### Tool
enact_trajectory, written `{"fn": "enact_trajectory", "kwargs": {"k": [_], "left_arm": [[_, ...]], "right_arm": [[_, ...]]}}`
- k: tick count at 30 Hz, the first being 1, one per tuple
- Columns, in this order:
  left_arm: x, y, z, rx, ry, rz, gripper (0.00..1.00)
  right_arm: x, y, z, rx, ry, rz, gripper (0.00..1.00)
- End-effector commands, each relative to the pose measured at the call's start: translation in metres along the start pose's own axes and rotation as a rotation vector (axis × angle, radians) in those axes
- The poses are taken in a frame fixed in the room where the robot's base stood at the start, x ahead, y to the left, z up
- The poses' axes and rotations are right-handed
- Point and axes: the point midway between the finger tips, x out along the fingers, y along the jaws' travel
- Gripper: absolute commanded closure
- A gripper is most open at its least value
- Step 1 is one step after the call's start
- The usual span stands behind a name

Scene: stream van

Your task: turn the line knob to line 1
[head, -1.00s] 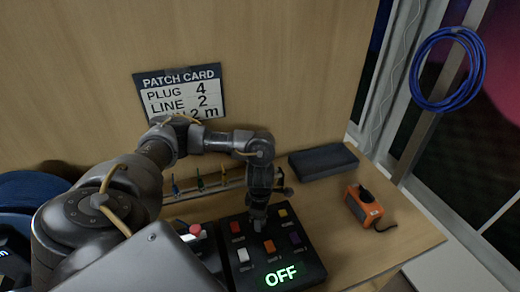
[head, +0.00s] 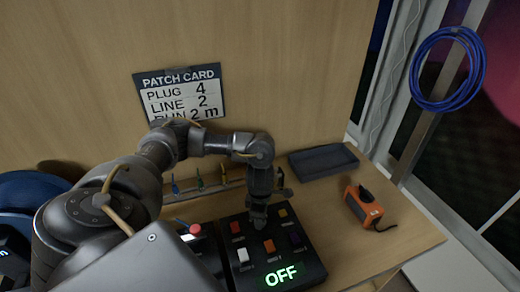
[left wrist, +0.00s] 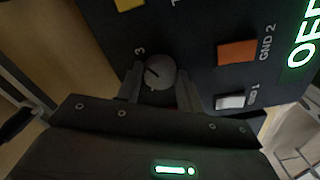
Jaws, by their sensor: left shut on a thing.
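The line knob (left wrist: 160,72) is a small round grey knob with a dark pointer mark, on a black panel box (head: 232,271). A printed 3 shows beside it in the left wrist view; other numbers around it are hidden or unreadable. My left gripper (head: 258,218) points down at the panel and hides the knob in the head view. In the left wrist view its two fingers (left wrist: 158,88) stand on either side of the knob, shut on it. The panel display (head: 281,275) reads OFF in green. My right gripper is not in view.
The patch card (head: 182,94) on the wall reads plug 4, line 2, run 2 m. Several small upright plugs (head: 199,180) stand behind the panel. A dark tray (head: 323,163) and an orange device (head: 361,206) lie to the right. A blue cable coil (head: 447,68) hangs at right.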

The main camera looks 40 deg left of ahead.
Motion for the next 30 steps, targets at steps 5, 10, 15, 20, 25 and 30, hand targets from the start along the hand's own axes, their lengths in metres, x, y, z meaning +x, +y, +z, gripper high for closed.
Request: {"fn": "enact_trajectory", "kwargs": {"k": [5, 10, 15, 20, 25, 30], "left_arm": [[-0.002, 0.001, 0.0, -0.077, 0.0, 0.002, 0.86], [-0.002, 0.0, 0.0, -0.206, 0.001, 0.001, 0.86], [-0.002, 0.0, -0.001, -0.366, 0.001, 0.0, 0.86], [-0.003, 0.0, 0.0, -0.519, 0.0, 0.001, 0.86], [-0.003, 0.0, 0.0, -0.68, 0.001, 0.001, 0.86], [-0.003, 0.0, 0.0, -0.842, 0.001, 0.001, 0.86]], "right_arm": [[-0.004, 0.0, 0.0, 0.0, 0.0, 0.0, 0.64], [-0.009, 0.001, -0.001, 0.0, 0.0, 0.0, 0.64], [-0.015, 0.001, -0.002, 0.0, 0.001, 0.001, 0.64], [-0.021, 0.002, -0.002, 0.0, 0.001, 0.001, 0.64], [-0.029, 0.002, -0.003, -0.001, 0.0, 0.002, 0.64], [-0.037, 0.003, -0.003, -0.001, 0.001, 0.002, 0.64]]}}
